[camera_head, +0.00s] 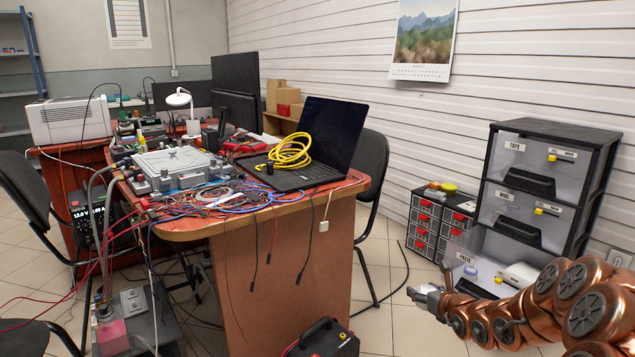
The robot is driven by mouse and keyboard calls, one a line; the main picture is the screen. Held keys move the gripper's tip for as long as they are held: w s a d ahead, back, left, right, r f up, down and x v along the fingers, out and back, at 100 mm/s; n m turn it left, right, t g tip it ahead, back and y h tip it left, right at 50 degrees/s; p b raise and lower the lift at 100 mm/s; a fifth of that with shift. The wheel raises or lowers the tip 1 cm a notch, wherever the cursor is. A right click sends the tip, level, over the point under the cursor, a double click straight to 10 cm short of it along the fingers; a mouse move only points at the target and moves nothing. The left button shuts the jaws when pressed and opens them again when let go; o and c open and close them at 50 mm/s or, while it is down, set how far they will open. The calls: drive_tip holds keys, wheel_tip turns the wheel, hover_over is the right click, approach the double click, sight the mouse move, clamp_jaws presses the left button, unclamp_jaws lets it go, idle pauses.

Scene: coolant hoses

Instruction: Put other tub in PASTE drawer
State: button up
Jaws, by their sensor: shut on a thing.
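The PASTE drawer (463,256) is the lowest drawer of the black-framed drawer unit at the right, and it is pulled open. A small tub with a bluish lid (470,271) and a white item (520,275) show inside it. My gripper (424,291) is low, just left of and in front of this drawer, at the end of my copper-coloured arm. It is shut on a small pale thing that looks like the other tub; fingers and distance hide most of it. My arm hides the lower right part of the drawer.
The TAPE drawer (516,160) and a second drawer (520,210) sit above. A small cabinet with red handles (430,225) stands behind, with small yellow and orange items on top. A cluttered workbench (265,260) stands left. Floor between bench and drawers is mostly clear, with a cable.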

drive_tip(key=s+a+r+n+y, duration=0.1)
drive_tip(key=s+a+r, duration=0.2)
drive_tip(key=a+r, duration=0.3)
drive_tip(key=s+a+r, duration=0.4)
drive_tip(key=r, duration=0.4)
wheel_tip(320, 180, up, 38)
drive_tip(key=p, duration=3.8)
drive_tip(key=shift+a, duration=0.25)
drive_tip(key=shift+w, duration=0.1)
